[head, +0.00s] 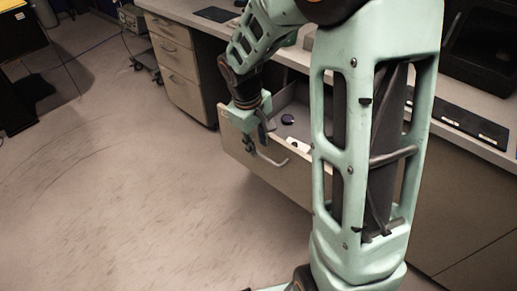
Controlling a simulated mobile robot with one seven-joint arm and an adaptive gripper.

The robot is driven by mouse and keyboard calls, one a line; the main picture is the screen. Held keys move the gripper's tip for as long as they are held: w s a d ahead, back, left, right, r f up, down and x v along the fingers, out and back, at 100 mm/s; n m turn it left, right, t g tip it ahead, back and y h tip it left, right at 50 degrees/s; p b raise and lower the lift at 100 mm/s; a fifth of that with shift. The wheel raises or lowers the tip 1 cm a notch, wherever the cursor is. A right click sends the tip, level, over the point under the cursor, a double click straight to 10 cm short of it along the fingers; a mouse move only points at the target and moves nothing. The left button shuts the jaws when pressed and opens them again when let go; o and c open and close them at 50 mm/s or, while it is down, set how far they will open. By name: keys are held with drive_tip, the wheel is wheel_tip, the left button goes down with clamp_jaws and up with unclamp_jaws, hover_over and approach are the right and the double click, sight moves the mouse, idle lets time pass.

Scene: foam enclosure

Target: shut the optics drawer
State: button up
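The optics drawer (238,150) is pulled out from under the counter, left of centre in the head view. It has a pale front with a bar handle (273,160). A small dark round item (287,119) and a white item lie inside it. My gripper (252,147) hangs at the drawer's front, by the left part of the handle. I cannot tell whether it touches the handle or front. The fingers are small and dark here, and their opening cannot be made out. My arm hides the right part of the drawer.
The counter (200,22) runs along the back, with a closed drawer cabinet (174,60) below it at left. Dark flat items (470,122) and a dark case lie on the counter at right. The floor (110,190) in front and left is clear. A wheeled stand is at upper left.

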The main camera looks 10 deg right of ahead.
drive_tip(key=shift+w+d+f, duration=0.1)
drive_tip(key=shift+f, duration=0.5)
drive_tip(key=shift+w+d+f, duration=0.1)
drive_tip(key=shift+f, duration=0.5)
clamp_jaws()
